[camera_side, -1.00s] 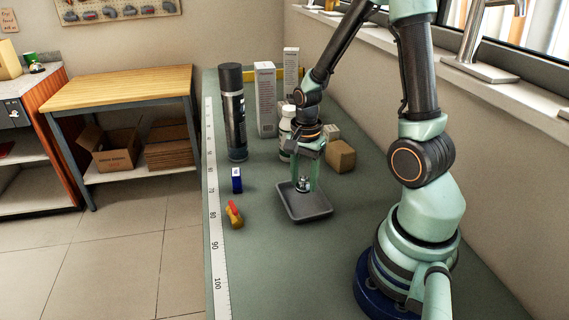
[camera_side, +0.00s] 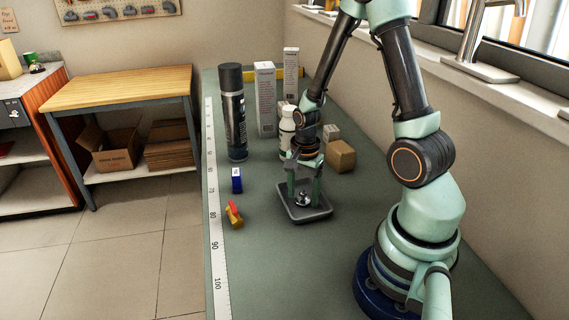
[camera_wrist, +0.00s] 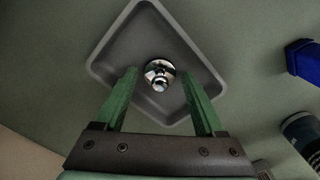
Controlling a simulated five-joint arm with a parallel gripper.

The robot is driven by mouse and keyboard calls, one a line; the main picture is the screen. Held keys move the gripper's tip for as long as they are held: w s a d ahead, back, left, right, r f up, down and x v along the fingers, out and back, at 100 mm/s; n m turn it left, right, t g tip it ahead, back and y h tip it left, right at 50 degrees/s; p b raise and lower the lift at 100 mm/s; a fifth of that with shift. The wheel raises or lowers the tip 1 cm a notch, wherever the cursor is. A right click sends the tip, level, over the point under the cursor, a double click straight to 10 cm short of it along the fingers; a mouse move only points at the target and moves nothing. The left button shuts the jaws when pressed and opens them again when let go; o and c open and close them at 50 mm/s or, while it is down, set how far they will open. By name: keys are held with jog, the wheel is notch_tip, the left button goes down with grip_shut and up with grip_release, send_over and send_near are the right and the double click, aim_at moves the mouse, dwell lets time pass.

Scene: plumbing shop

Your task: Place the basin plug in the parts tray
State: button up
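The basin plug (camera_side: 303,199) is a small shiny metal piece standing in the dark grey parts tray (camera_side: 318,213). In the wrist view the plug (camera_wrist: 159,74) sits on the tray floor, inside the rim of the tray (camera_wrist: 100,65). My gripper (camera_side: 303,190) is low over the tray with its green fingers apart on either side of the plug. In the wrist view my gripper (camera_wrist: 160,82) is open, with a clear gap between each finger and the plug.
A blue box (camera_side: 237,180) and a yellow-and-red item (camera_side: 234,214) lie left of the tray. The bench in front is clear.

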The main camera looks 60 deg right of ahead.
aim_at(303, 192)
dwell(0.3)
notch_tip(303, 192, up, 12)
jog(key=a+r+n+t, duration=0.5)
jog(key=a+r+n, duration=0.7)
jog(key=n, duration=0.6)
jog(key=shift+a+t, duration=0.3)
jog(key=shift+a, duration=0.05)
